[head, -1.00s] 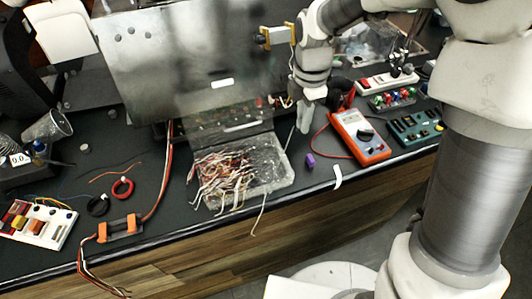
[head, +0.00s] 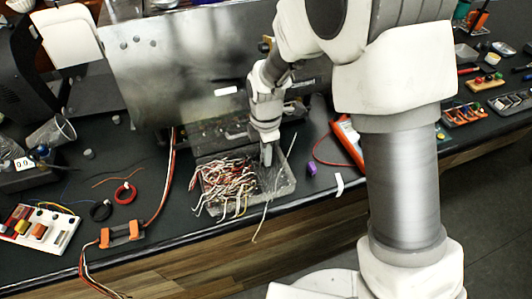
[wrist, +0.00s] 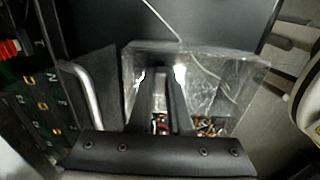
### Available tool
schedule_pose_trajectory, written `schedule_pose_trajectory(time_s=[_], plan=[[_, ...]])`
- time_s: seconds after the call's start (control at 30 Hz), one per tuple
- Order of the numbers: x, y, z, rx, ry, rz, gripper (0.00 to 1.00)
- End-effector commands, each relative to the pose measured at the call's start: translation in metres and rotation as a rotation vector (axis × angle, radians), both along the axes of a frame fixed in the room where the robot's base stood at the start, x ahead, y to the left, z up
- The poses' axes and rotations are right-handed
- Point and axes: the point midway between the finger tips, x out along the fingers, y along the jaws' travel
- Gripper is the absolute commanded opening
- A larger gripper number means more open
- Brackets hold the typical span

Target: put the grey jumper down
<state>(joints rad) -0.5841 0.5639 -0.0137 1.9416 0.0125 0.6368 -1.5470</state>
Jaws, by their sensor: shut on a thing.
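My gripper (head: 266,155) is low over the right part of the clear tray (head: 284,186) in the head view. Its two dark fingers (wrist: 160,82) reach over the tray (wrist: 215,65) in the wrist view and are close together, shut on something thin. I take this to be the grey jumper, but the part between the fingertips is too small to make out. A thin pale grey wire (wrist: 164,22) runs beyond the fingertips at the top of the wrist view; whether it is the held one I cannot tell.
Tangled wires (head: 226,180) fill the tray's left part; one pale wire hangs over the table edge. A metal panel (head: 180,65) stands behind. A purple piece (head: 311,169) and a partly hidden orange multimeter (head: 347,140) lie to the right. An orange connector (head: 121,234) lies at the left.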

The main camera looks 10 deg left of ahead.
Motion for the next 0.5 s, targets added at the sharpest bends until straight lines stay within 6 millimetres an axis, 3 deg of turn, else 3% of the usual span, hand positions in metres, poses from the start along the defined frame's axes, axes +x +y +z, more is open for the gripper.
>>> schedule_pose_trajectory(time_s=[0.23,0.27,0.4,0.5], plan=[[0.0,-0.0001,-0.004,0.0,0.0,0.0,0.0],[0.0001,0.0,-0.0037,0.0,0.0,0.0,0.19],[0.0001,0.0,-0.0025,0.0,0.0,0.0,0.44],[0.0001,0.0,-0.0025,0.001,-0.001,0.0,0.47]])
